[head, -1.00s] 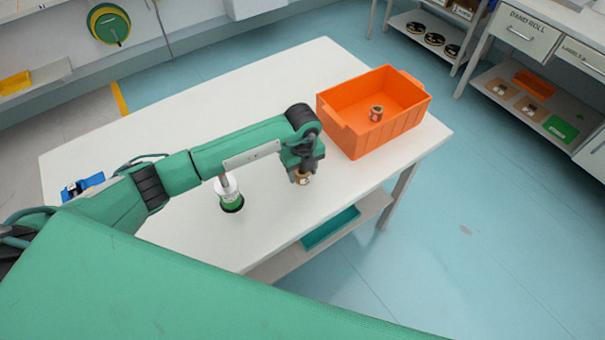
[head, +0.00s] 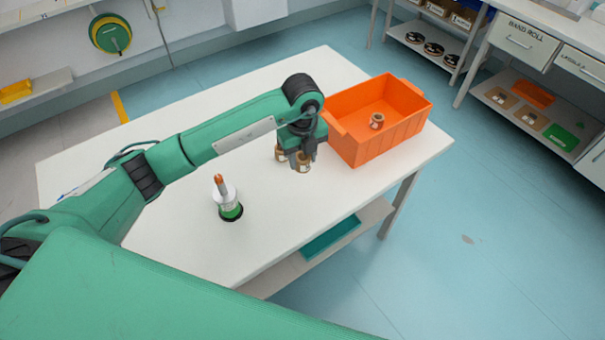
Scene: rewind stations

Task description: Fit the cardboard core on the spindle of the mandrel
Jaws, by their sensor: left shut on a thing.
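The mandrel (head: 231,210) stands upright on the white table, with a green and white body on a black base. Its copper-coloured spindle (head: 220,182) points up and is bare. My left gripper (head: 302,156) is to the right of the mandrel and farther back, shut on a brown cardboard core (head: 303,164). Whether this core is clear of the table is hard to tell. My right gripper is not in view.
An orange crate (head: 387,143) stands close to the right of the gripper, with another core (head: 376,120) inside. The table (head: 180,235) is clear around the mandrel. Its front edge lies below the mandrel, with a teal tray (head: 330,236) on the shelf underneath.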

